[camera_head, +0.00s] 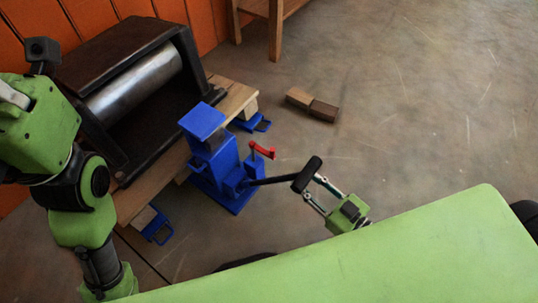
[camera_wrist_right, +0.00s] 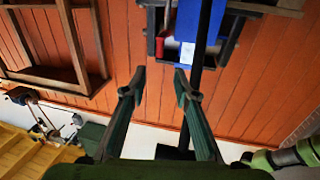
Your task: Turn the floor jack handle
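The blue floor jack (camera_head: 221,165) stands on the floor in front of the dark press; it also shows in the right wrist view (camera_wrist_right: 238,45). Its dark handle rod (camera_head: 274,181) runs out to the right and ends in a black crosswise grip (camera_head: 307,174). The rod also shows in the right wrist view (camera_wrist_right: 207,40), passing by the right-hand finger. My right gripper (camera_head: 313,188) is open, its fingertips close to the black grip. I cannot tell whether they touch it.
The press with a metal roller (camera_head: 133,86) stands on a wooden board (camera_head: 238,99) by the orange wall. Wooden blocks (camera_head: 312,104) lie on open floor. A red lever (camera_head: 262,150) sits on the jack. My green body fills the bottom right.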

